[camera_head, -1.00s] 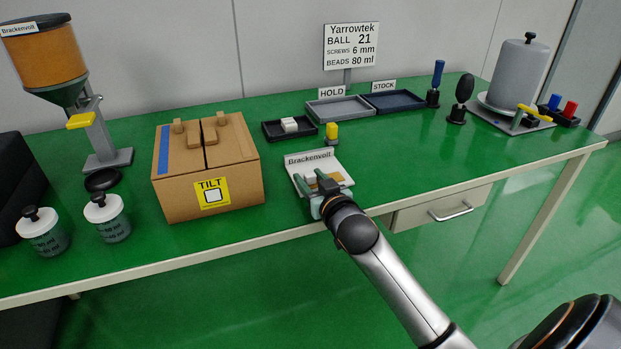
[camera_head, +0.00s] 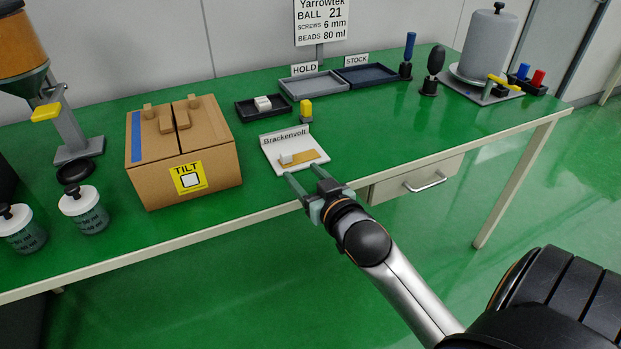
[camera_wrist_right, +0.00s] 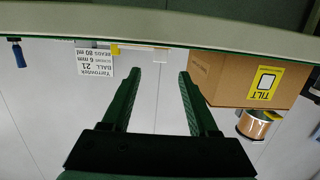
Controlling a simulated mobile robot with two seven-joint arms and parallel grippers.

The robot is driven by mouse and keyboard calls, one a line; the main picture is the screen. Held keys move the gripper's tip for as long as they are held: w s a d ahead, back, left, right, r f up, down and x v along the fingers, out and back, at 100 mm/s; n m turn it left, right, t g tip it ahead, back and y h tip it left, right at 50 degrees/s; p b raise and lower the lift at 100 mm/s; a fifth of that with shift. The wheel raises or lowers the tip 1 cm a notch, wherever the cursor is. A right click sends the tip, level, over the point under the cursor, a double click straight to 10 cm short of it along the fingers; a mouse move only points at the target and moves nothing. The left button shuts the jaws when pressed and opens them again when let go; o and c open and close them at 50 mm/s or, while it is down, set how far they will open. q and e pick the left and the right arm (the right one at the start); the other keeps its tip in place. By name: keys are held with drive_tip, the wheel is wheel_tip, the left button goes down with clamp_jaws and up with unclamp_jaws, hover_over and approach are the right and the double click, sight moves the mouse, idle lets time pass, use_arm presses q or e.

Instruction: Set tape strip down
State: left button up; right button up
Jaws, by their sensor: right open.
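A flat tan strip (camera_head: 303,158), which looks like the tape strip, lies on the white Brackenvolt board (camera_head: 276,164). A small white block (camera_head: 286,159) is at the strip's left end. My right gripper (camera_head: 302,174) is open and empty, in front of the board near the table's front edge. The wrist view shows its two fingers (camera_wrist_right: 160,75) spread with nothing between them. In that upside-down view the board shows only edge-on, and the strip cannot be made out clearly. My left gripper is not in view.
A cardboard box (camera_head: 216,183) with a blue stripe and TILT label stands left of the board. Behind are a black tray (camera_head: 245,111), a yellow-topped piece (camera_head: 306,108), and the HOLD (camera_head: 308,92) and STOCK (camera_head: 365,83) trays. The green table right of the board is clear.

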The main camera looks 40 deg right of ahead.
drive_tip(key=s+a+f+n+g+y, duration=0.2)
drive_tip(key=s+a+f, duration=0.6)
drive_tip(key=f, duration=0.4)
drive_tip(key=s+a+f+n+g+y, duration=0.3)
drive_tip(key=s+a+f, duration=0.6)
drive_tip(key=f, duration=0.4)
drive_tip(key=shift+a+g+y, duration=0.6)
drive_tip(key=shift+a+g, duration=0.1)
drive_tip(key=shift+g, duration=0.3)
drive_tip(key=shift+d, duration=0.1)
